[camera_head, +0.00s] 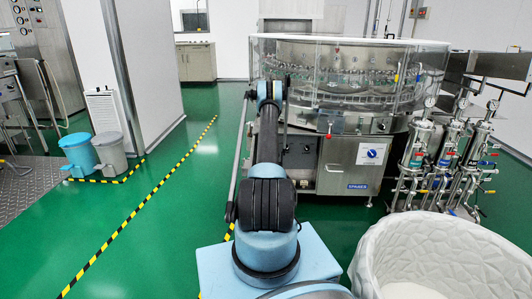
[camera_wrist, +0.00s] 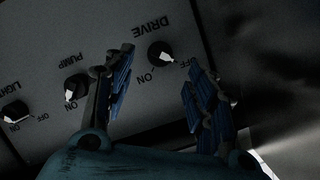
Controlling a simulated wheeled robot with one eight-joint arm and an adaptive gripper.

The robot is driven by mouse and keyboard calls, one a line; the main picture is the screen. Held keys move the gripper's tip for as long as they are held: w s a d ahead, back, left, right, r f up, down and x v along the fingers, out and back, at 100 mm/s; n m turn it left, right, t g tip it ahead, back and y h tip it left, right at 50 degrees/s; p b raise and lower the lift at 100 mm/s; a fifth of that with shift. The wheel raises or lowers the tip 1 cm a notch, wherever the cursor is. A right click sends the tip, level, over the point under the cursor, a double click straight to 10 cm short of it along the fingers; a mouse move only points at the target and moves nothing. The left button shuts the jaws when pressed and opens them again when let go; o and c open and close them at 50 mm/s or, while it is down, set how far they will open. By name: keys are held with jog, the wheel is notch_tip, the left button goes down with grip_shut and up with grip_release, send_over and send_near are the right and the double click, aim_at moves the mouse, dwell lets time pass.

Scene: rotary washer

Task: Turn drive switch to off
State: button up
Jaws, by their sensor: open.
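The drive switch (camera_wrist: 161,52) is a round black knob with a white pointer on a grey panel (camera_wrist: 100,30), in the upper middle of the wrist view. Its lettering appears upside down, with ON at the lower left and OFF at the lower right. The white pointer faces down toward the ON side, though its exact angle is hard to read. My gripper (camera_wrist: 158,62) is open, its two blue-padded fingers spread either side of the knob in the picture. I see no clear contact, and the gap to the panel is unclear. In the head view my arm hides the gripper.
The pump knob (camera_wrist: 74,88) and light knob (camera_wrist: 14,113) sit on the same panel, left of my fingers. The rotary washer (camera_head: 350,85) stands ahead, with steel filter housings (camera_head: 450,150) at its right. A white textured tub (camera_head: 445,250) stands near right.

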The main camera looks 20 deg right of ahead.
jog(key=shift+v, duration=2.75)
